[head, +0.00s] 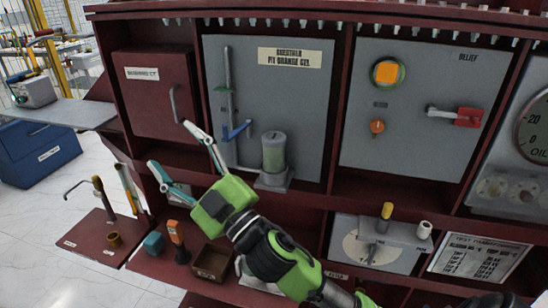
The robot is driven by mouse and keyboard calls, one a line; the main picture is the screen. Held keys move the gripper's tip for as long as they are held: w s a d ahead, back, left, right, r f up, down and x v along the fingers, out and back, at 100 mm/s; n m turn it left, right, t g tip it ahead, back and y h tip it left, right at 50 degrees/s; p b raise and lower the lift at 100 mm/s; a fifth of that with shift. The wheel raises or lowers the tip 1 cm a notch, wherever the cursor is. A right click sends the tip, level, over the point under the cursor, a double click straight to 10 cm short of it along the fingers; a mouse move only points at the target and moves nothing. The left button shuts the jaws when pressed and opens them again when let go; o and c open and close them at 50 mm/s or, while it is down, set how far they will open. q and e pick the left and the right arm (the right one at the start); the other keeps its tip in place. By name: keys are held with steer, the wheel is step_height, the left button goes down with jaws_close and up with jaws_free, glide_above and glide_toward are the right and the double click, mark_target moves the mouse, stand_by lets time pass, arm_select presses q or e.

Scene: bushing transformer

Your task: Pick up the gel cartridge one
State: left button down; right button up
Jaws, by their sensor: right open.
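My right gripper (170,145) reaches in from the lower right, with its two fingers spread wide and nothing between them. Its fingers are in front of the dark red door (155,100) and the shelf below it. A grey-green cylinder (274,152) stands upright on a grey base at the middle panel, to the right of the gripper and apart from it. I cannot tell for sure whether this is the gel cartridge one. No readable label marks a cartridge. My left gripper is not in view.
A lower shelf holds a teal block (154,243), an orange-topped tool (178,240) and a small brown box (212,262). A side tray (90,240) holds upright tools. A blue crate (38,153) stands on the floor at left.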

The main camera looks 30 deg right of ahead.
steer(key=s+a+r+n+g+y, duration=0.4)
steer(key=a+r+n+g+y, duration=0.3)
steer(key=n+y, duration=0.55)
steer(key=s+a+r+n+g+y, duration=0.2)
steer(key=a+n+g, duration=0.3)
steer(key=n, duration=0.2)
steer(key=n+g+h, duration=0.1)
steer(key=g+h, duration=0.3)
steer(key=h, duration=1.9)
glide_toward(277, 139)
steer(key=x, duration=0.8)
steer(key=shift+w+d, duration=0.2)
steer(key=x, duration=0.1)
steer(key=p+x, duration=0.1)
steer(key=x, duration=0.1)
steer(key=p+x, duration=0.1)
steer(key=shift+a+f, duration=0.25)
steer(key=shift+f, duration=0.2)
steer(key=shift+w+f, duration=0.15)
steer(key=shift+f, duration=0.15)
steer(key=c, duration=1.4)
